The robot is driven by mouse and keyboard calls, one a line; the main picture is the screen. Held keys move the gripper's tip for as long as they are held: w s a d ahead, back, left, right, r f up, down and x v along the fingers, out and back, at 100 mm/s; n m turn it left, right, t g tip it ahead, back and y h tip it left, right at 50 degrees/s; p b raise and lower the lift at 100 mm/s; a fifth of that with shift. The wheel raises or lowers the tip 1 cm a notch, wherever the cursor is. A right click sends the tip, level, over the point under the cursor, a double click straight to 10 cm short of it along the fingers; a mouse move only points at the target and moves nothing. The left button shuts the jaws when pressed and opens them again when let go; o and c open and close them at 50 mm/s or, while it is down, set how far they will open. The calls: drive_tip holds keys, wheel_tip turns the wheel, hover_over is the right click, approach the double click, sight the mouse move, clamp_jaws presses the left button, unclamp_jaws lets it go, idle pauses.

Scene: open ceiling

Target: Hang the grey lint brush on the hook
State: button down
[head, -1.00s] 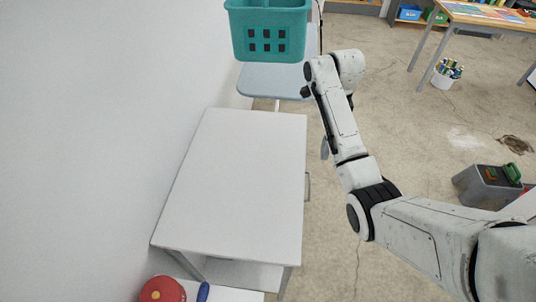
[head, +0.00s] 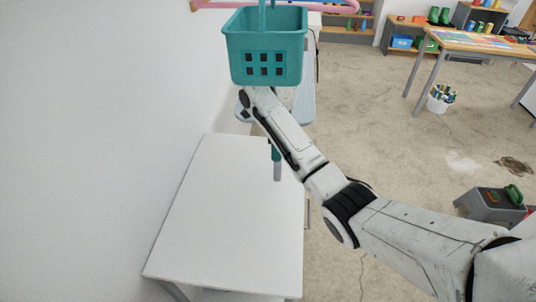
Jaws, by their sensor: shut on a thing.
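A slim piece with a teal upper part and a grey lower end (head: 277,171) hangs below my forearm, over the far part of the white table. It may be the grey lint brush, but its top is hidden behind my arm. I cannot make out a hook.
The white table (head: 215,220) stands bare along the left wall. The teal basket (head: 265,60) is beyond it, with a pink bar (head: 300,6) above. Open floor lies right, with a grey bin (head: 488,205), a white pot (head: 440,98) and a wooden table (head: 470,40).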

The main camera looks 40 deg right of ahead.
drive_tip(key=shift+w+a+f+p, duration=0.45)
drive_tip(key=shift+w+f+p, duration=0.1)
drive_tip(key=shift+f, duration=0.25)
drive_tip(key=shift+w+a+f+p, duration=0.4)
drive_tip(key=shift+w+f+p, duration=0.15)
drive_tip(key=shift+f, duration=0.4)
drive_tip(key=c, duration=0.6)
unclamp_jaws()
drive_tip(key=shift+c, duration=0.2)
drive_tip(key=shift+d+f+b, duration=0.1)
drive_tip(key=shift+f+b, duration=0.1)
drive_tip(key=shift+b, duration=0.65)
wheel_tip(320, 180, up, 8)
drive_tip(key=shift+s+d, duration=0.15)
drive_tip(key=shift+d, duration=0.05)
